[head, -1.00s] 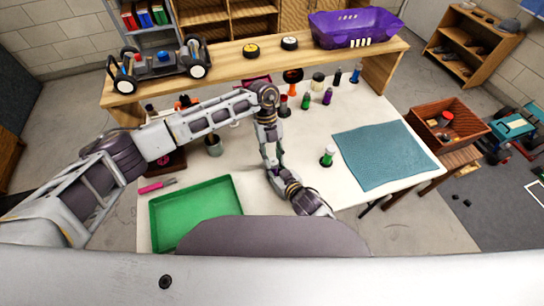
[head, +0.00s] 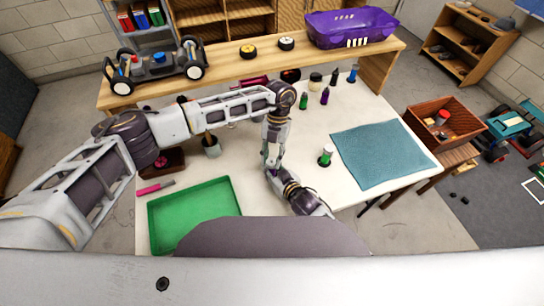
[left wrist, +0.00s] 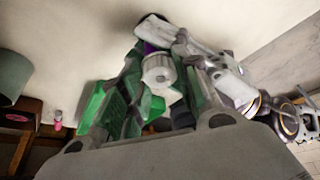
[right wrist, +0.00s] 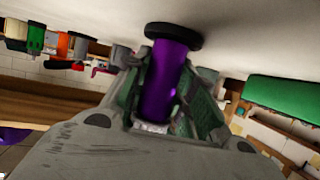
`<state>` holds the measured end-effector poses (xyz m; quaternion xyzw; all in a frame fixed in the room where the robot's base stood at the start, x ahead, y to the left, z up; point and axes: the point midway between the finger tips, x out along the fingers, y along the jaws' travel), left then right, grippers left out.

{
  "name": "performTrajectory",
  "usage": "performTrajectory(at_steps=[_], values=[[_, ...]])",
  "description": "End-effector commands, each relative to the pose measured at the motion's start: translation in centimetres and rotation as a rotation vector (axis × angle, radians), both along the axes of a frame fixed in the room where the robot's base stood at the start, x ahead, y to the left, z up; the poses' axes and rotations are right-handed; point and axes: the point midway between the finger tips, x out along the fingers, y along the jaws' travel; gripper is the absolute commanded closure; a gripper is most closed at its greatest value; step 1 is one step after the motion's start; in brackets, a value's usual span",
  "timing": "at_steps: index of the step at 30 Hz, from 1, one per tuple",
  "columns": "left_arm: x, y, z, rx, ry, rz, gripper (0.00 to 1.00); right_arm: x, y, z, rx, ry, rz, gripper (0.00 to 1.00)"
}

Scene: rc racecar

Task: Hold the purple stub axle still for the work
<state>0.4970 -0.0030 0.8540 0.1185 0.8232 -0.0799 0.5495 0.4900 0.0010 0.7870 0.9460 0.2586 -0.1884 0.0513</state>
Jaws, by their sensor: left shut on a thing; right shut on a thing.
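The purple stub axle (right wrist: 165,80) has a purple cylindrical body and a round black disc at one end. My right gripper (right wrist: 172,90) is shut around the purple body. In the left wrist view only a bit of the purple (left wrist: 150,47) shows, behind a whitish ribbed piece (left wrist: 158,70) at the end away from the disc. My left gripper (left wrist: 152,92) is shut on this ribbed piece; its exact contact is partly hidden. In the head view my two grippers meet above the table, and the axle there is mostly hidden by them.
The white table (head: 235,180) holds a green tray (head: 195,215), a pink-handled tool (head: 155,187), a teal mat (head: 382,155) and several small bottles. A green bottle (head: 325,157) stands right of my grippers. A car chassis (head: 152,65) sits on the rear shelf.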

Motion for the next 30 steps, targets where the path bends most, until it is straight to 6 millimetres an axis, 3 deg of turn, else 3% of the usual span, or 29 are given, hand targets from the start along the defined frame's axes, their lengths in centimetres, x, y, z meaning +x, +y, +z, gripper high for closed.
performTrajectory(at_steps=[11, 12, 17, 30], values=[[0.02, -0.02, 0.04, 0.0, -0.001, -0.004, 0.92, -0.02, 0.01, -0.03, 0.0, 0.0, 0.0, 0.99], [0.02, -0.02, 0.04, 0.0, -0.001, -0.004, 0.64, -0.02, 0.01, -0.03, -0.001, 0.001, 0.0, 0.99], [0.02, -0.01, 0.03, 0.0, -0.001, -0.004, 0.46, -0.01, 0.0, -0.03, -0.001, 0.001, 0.0, 0.99], [0.18, -0.05, 0.37, 0.0, -0.001, -0.004, 0.46, -0.01, 0.0, -0.03, 0.0, 0.0, 0.0, 0.99]])
